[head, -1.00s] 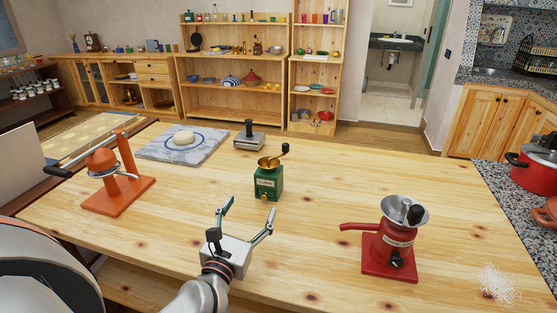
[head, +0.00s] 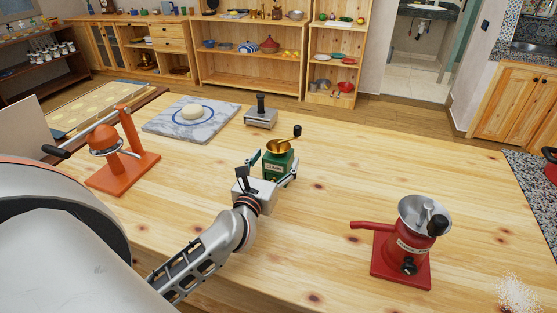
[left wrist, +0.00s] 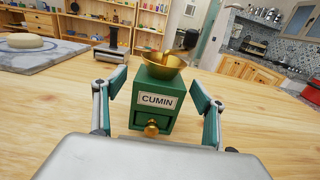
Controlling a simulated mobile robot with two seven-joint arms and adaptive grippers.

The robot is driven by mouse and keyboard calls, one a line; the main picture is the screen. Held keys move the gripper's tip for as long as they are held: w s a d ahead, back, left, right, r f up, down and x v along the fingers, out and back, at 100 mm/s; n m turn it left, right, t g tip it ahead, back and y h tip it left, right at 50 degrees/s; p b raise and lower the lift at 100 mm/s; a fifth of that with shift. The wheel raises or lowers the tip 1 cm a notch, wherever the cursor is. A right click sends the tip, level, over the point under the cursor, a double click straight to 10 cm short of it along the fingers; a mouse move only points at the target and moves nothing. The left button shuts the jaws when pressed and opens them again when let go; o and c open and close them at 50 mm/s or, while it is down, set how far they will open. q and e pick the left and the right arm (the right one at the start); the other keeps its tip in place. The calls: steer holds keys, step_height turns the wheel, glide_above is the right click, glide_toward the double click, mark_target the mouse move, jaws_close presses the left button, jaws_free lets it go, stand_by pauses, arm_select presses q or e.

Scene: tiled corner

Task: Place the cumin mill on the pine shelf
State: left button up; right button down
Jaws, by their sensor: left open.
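The cumin mill (head: 278,163) is a green box with a brass bowl and a crank with a dark knob. It stands upright on the pine table. In the left wrist view the mill (left wrist: 155,105) shows its "CUMIN" label and a brass drawer knob. My left gripper (head: 274,168) is open, with one finger at each side of the mill. In the left wrist view gaps show between the mill and the fingers (left wrist: 158,92). The pine shelf (head: 250,87) stands against the back wall, with bowls and jars on its boards. My right gripper is out of view.
A red mill (head: 403,250) stands at the right of the table. An orange press (head: 125,168) is at the left. A marble slab (head: 165,130) with dough and a grey press (head: 261,115) lie behind. White powder (head: 517,291) lies at the front right.

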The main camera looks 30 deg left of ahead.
arm_select(q)
steer(key=shift+w+a, duration=0.15)
steer(key=shift+w, duration=0.55)
steer(key=c, duration=1.6)
steer(key=shift+r, duration=0.1)
steer(key=shift+c, duration=1)
